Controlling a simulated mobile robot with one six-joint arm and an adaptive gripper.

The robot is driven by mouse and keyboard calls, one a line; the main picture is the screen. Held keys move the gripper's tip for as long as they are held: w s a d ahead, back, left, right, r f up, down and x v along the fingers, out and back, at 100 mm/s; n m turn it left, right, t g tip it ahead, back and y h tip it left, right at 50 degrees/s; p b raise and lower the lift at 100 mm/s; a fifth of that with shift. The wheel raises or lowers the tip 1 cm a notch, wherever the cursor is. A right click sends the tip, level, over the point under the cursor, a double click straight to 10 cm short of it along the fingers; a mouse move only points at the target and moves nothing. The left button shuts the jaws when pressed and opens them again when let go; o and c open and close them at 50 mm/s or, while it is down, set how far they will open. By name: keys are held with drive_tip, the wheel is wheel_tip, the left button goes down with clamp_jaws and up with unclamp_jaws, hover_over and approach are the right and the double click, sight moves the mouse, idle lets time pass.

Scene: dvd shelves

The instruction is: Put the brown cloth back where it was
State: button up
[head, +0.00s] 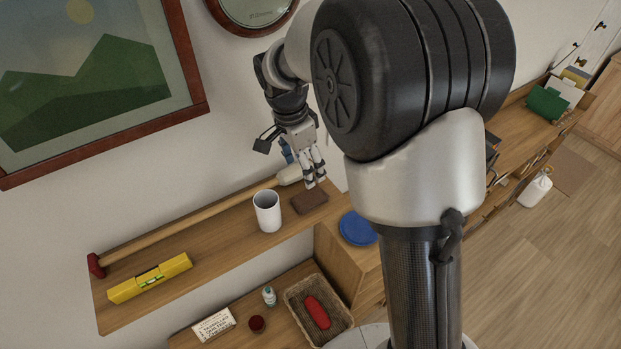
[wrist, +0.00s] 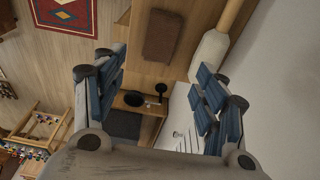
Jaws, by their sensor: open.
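The brown cloth (head: 309,201) is a small, flat, folded rectangle. It lies on the upper wooden shelf (head: 225,235), just right of a white cup (head: 267,211). In the wrist view the cloth (wrist: 163,36) shows whole at the top, ahead of the fingers and not between them. My gripper (head: 315,182) is open, fingers pointing down, near the cloth's back right side in the head view. In the wrist view my gripper (wrist: 158,85) has its blue-padded fingers wide apart with nothing held between them. The exact height above the shelf cannot be told.
A long-handled hammer with a red head (head: 97,265) lies along the wall, its pale grip (head: 290,175) near my gripper. A yellow level (head: 150,278) lies at the shelf's left. A blue disc (head: 357,228) is right of the cloth. A basket (head: 318,309) stands below.

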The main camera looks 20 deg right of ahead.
drive_tip(key=s+d+r+n+t+y, duration=0.1)
drive_tip(key=s+r+n, duration=0.45)
drive_tip(key=s, duration=0.45)
drive_tip(key=s+d+r+n+t, duration=0.1)
drive_tip(key=s+r+n+t, duration=0.1)
drive_tip(key=s+r+n, duration=0.5)
drive_tip(key=s+f+n+t, duration=0.1)
drive_tip(key=s+f+n, duration=0.1)
drive_tip(key=s, duration=0.8)
drive_tip(key=shift+y, duration=0.4)
drive_tip(key=shift+s+a+f, duration=0.1)
wheel_tip(320, 180, down, 25)
drive_tip(key=b, duration=2.5)
drive_tip(key=shift+f, duration=0.2)
